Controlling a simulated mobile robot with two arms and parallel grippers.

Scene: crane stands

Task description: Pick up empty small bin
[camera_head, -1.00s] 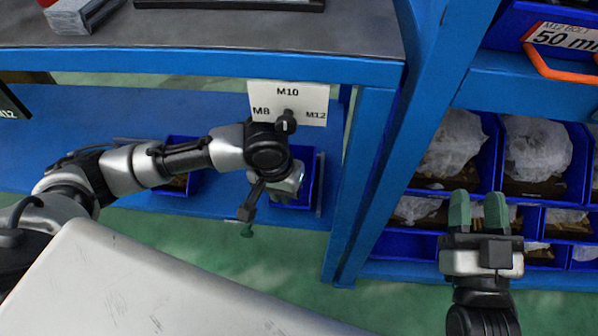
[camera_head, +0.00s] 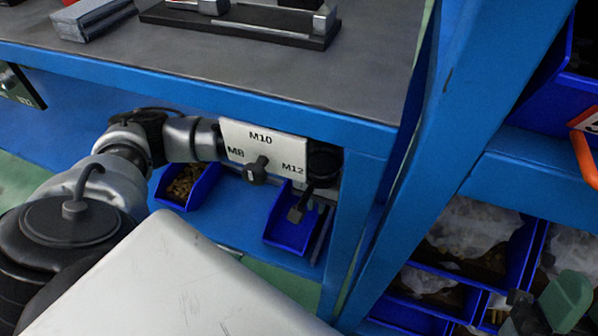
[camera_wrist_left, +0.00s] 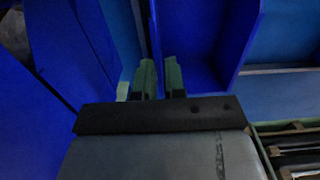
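The empty small bin (camera_head: 287,236) is blue and stands on the lower shelf under the workbench, right of a like bin holding brass-coloured parts. My left gripper (camera_head: 300,208) reaches in at this bin from above, mostly hidden behind the label plate. In the left wrist view its two green fingertips (camera_wrist_left: 160,76) are a little apart, with a thin blue wall edge showing between them. Whether they touch the wall is not clear. My right gripper (camera_head: 548,305) is partly in view at the bottom right, and its finger gap does not show.
The white label plate (camera_head: 263,150) marked M8, M10, M12 hangs from the bench edge above the bins. The bin with brass parts (camera_head: 172,203) is to the left. A blue post (camera_head: 352,240) stands close on the right. Rack bins (camera_head: 470,212) with bagged parts are beyond it.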

